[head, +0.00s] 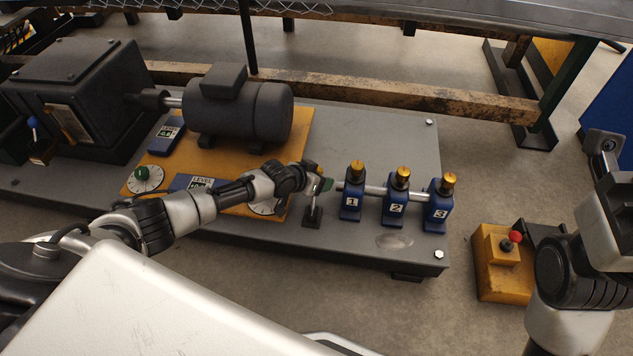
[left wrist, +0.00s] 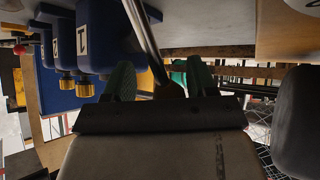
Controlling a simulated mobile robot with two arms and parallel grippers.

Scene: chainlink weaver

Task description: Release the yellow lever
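The lever stands on a small black base (head: 312,221) on the grey plate, left of the blue block marked 1. Its thin metal shaft (head: 314,205) rises toward my left gripper (head: 322,182), which covers most of its handle. In the left wrist view, the shaft (left wrist: 143,32) runs down to a brownish-orange handle (left wrist: 169,89) between the green fingers of my left gripper (left wrist: 161,80). The fingers stand apart, with a gap beside the handle, which lies nearer the right finger. Whether that finger touches it is unclear.
Three blue blocks with yellow knobs, including block 2 (head: 396,200), sit on a rod just right of the lever. A dark motor (head: 240,112) stands behind on an orange plate (head: 302,128). A yellow box (head: 496,283) with a red-tipped stick is at the right.

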